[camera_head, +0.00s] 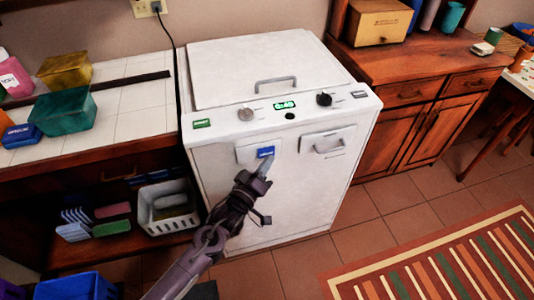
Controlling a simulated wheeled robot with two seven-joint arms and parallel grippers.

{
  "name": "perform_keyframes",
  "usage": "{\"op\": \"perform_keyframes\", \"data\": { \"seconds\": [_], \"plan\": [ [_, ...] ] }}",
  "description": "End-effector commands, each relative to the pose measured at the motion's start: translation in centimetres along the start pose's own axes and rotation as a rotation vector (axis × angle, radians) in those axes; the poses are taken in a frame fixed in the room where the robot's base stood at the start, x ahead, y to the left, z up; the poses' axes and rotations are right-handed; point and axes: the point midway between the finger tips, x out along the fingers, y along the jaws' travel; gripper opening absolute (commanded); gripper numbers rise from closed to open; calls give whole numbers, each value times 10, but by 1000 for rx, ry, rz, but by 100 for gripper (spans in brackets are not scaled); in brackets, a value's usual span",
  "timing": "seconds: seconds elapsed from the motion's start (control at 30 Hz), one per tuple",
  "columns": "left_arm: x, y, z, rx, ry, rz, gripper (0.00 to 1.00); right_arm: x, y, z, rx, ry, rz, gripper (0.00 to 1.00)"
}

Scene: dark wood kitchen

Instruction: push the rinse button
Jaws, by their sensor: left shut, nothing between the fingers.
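A white washing machine (285,210) stands in the middle of the view. A small blue button (265,152) is on a pale panel on its front; its label is too small to read, so I cannot be sure it is the rinse button. A green button (202,124) sits at the left end of the control strip. My left gripper (268,165) is shut and empty, with its tips just below the blue button. I cannot tell whether they touch it. My right gripper is not in view.
Two knobs, a green-lit display (285,105) and a drawer handle (329,145) are near the button. A tiled counter (125,120) with boxes is at left, a white basket (168,224) below it. A wooden cabinet (415,120) stands at right. The floor at right is clear, with a striped rug (440,265).

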Motion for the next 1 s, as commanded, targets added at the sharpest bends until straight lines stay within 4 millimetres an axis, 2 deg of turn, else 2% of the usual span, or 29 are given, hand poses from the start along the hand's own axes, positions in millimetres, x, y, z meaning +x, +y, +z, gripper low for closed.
{"op": "perform_keyframes", "data": {
  "seconds": [1.0],
  "plan": [
    [7,-4,-6,0,1,0,0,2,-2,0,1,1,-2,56]
  ]
}}
